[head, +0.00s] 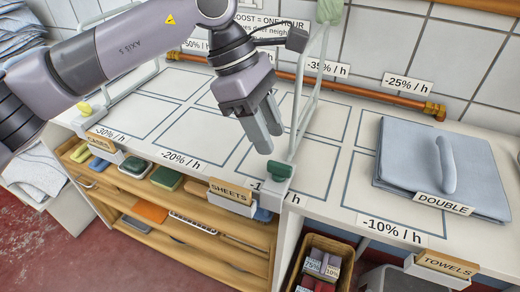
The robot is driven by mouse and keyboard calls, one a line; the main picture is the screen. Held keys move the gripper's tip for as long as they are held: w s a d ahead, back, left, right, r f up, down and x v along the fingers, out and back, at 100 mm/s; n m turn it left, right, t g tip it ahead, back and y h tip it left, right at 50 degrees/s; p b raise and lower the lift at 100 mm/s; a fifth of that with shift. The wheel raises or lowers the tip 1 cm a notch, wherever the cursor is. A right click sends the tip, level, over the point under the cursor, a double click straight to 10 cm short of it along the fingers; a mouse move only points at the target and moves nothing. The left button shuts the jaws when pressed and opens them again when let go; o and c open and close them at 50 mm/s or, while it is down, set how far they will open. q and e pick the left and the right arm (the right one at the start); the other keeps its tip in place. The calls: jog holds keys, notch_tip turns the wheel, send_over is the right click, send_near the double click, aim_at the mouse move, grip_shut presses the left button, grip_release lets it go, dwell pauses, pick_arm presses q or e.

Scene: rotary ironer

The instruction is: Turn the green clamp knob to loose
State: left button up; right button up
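A green clamp knob (279,170) sits at the front edge of the white worktop, at the foot of a pale upright frame (309,95). Another green piece (330,10) is at the top of that frame. My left gripper (270,140) points down above the worktop, behind and a little left of the front knob, and apart from it. Its two grey fingers overlap in this view, so the gap between them is unclear. I see nothing held in it. My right gripper is out of view.
A folded grey pad with a handle (448,165) lies on the right of the worktop (335,190). A SHEETS sign (229,191) stands left of the knob. A copper pipe (365,95) runs along the back. A basket (325,262) sits below. Outlined worktop areas are bare.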

aim_at(278, 164)
pick_arm(q)
jog(key=shift+a+p+x, duration=0.15)
jog(key=shift+x, duration=1.5)
jog(key=shift+a+p+x, duration=0.15)
jog(key=shift+a+x, duration=0.05)
jog(key=shift+x, duration=1.45)
jog(key=shift+w+f, duration=0.2)
jog(key=shift+w, duration=0.05)
grip_shut()
